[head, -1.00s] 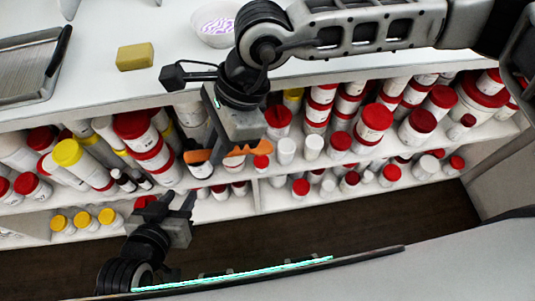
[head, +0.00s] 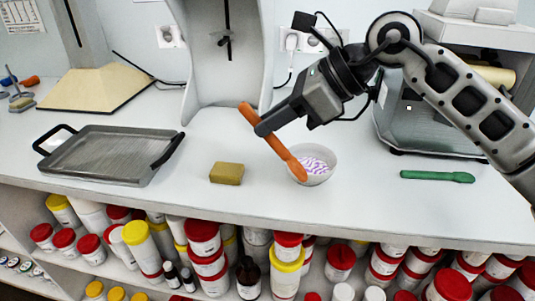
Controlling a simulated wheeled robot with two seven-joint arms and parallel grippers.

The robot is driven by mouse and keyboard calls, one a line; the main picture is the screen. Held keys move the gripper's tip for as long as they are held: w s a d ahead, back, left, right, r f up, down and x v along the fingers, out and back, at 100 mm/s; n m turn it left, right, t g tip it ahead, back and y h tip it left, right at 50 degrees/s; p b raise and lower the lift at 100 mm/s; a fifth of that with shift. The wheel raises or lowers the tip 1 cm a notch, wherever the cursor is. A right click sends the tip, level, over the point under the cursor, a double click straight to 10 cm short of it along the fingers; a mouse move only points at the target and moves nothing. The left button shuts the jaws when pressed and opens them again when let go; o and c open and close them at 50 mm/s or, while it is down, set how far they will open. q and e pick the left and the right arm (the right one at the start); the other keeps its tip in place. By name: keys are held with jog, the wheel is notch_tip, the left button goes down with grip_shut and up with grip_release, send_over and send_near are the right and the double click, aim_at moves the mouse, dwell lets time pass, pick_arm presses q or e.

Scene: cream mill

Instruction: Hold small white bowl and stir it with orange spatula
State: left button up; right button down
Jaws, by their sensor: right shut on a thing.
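The small white bowl (head: 322,177) stands on the white counter in the head view, with a purple and white patterned content or inside. My right gripper (head: 262,130) comes in from the right and is shut on the orange spatula (head: 283,152). The spatula slants down to the right, its broad end at the bowl's left rim, over or in the bowl; whether it touches the content I cannot tell. The fingers hide a little of the spatula's upper part. My left gripper is not in view.
A yellow-brown block (head: 227,173) lies left of the bowl, and a grey tray with dark handles (head: 105,157) farther left. A green spatula-like tool (head: 437,176) lies to the right. A grey machine (head: 425,115) stands behind it. Jars (head: 203,235) fill the shelf below the counter.

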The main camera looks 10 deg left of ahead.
jog(key=w+d+r+m+t+y, duration=0.2)
jog(key=w+d+r+m+t, duration=0.2)
jog(key=w, duration=0.5)
notch_tip(320, 180, down, 9)
jog(key=shift+w+d+r+t, duration=0.15)
jog(key=shift+w+d+t, duration=0.05)
jog(key=shift+d+t, duration=0.1)
dwell(0.4)
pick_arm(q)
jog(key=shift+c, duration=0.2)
